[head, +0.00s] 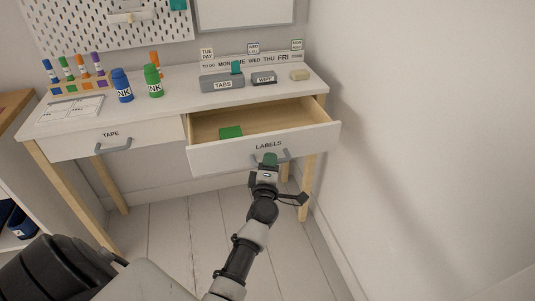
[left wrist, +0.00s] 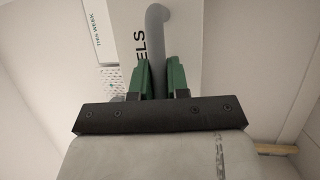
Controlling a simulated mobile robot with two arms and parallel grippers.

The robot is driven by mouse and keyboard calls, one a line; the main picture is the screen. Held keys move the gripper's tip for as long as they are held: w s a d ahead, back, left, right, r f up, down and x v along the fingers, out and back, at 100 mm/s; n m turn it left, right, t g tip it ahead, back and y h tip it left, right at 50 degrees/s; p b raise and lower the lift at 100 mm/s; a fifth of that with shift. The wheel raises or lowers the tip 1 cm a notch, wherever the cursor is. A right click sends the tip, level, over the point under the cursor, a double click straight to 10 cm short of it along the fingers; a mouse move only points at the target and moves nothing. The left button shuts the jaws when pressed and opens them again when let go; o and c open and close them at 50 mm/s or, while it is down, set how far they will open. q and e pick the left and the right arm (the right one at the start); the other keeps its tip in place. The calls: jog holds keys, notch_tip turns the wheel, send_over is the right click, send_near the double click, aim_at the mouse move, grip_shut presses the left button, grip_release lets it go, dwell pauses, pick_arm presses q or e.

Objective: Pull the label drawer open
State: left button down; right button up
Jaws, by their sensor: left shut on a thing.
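The label drawer (head: 215,159), marked LABELS, stands out from the white desk on the right side, and its wooden inside shows. A green thing (head: 231,132) lies in it. My left gripper (head: 270,160) is at the drawer's grey bar handle (head: 285,155). In the left wrist view its green fingers (left wrist: 158,78) are shut on the handle (left wrist: 157,25), one finger on each side. The drawer front (left wrist: 186,40) fills the area behind the handle there. My right gripper is not in view.
The shut TAPE drawer (head: 95,141) is on the left. The desktop (head: 185,82) bears two ink bottles, a TABS box (head: 222,84), a WIPE block (head: 264,78) and several markers. A wall (head: 420,120) stands close on the right. Bare floor (head: 170,235) lies below.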

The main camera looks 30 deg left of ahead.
pick_arm(q)
jog(key=shift+s+d+p, duration=0.35)
jog(key=shift+s+d, duration=0.95)
jog(key=shift+d, duration=0.25)
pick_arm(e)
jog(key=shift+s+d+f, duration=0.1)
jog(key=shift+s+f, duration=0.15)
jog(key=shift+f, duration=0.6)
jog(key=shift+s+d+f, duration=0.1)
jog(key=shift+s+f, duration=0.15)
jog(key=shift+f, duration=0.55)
pick_arm(q)
jog(key=c, duration=1.1)
grip_release()
jog(key=shift+s, duration=0.1)
jog(key=v, duration=1)
jog(key=shift+s+d+f, duration=0.1)
jog(key=shift+s+d, duration=0.1)
jog(key=shift+s, duration=0.1)
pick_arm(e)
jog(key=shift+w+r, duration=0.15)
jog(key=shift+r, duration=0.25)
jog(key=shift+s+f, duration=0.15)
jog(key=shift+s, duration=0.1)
